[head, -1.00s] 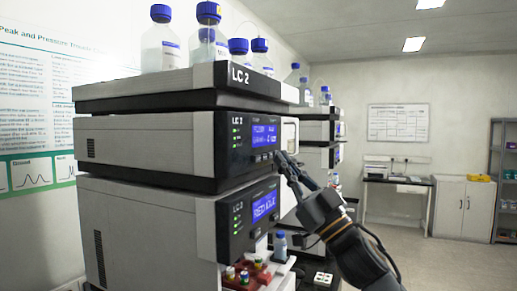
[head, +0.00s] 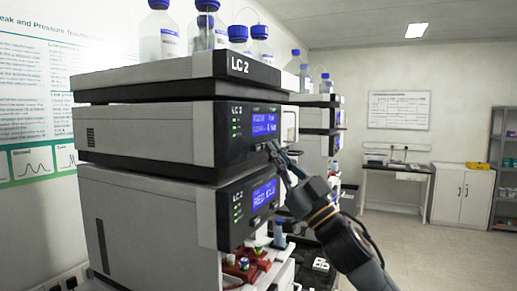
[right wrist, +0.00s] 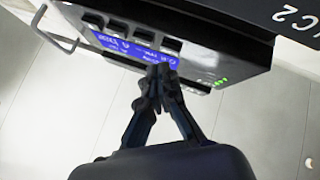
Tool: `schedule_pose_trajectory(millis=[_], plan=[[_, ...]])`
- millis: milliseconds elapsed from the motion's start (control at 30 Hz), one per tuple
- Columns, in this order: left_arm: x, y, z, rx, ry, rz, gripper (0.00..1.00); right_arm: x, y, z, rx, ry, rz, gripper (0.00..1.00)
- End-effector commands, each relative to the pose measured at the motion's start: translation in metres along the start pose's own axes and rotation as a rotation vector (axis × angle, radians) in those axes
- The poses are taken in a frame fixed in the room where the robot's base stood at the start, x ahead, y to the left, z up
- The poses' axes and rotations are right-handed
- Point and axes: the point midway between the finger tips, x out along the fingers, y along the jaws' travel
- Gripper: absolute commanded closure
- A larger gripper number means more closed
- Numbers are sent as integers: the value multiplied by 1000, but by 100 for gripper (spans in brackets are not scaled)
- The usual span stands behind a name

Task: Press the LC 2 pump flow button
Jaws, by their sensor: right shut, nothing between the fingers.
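The LC 2 stack (head: 241,68) stands at the centre-left in the head view. Its upper module (head: 150,132), below the LC 2 label, has a blue lit screen (head: 265,124) and green lights; small dark buttons (head: 258,147) sit under the screen, partly behind my fingers. My right gripper (head: 270,147) is shut and empty, its tips at the lower right of this panel. In the right wrist view the panel is upside down, with a row of several buttons (right wrist: 144,35) beside the screen (right wrist: 118,47). The fingertips (right wrist: 160,70) overlap the screen's edge; contact cannot be told. My left gripper is not in view.
A lower module with its own blue screen (head: 264,194) is directly below, with a red vial rack (head: 243,266) at its foot. Blue-capped bottles (head: 205,32) stand on top. Another stack (head: 318,140) stands behind. The floor at right is clear.

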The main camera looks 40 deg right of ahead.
Motion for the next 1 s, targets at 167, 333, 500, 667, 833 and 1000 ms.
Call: schedule_pose_trajectory(millis=[167,333,500,667,833,1000], plan=[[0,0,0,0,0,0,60,0,0,0,0,0,0,100],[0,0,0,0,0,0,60,0,0,0,0,0,0,100],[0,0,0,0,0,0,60,0,0,0,0,0,0,100],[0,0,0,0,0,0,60,0,0,0,0,0,0,100],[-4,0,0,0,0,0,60,4,-2,2,2,0,1,100],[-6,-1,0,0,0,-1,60,6,-4,4,0,0,0,100]])
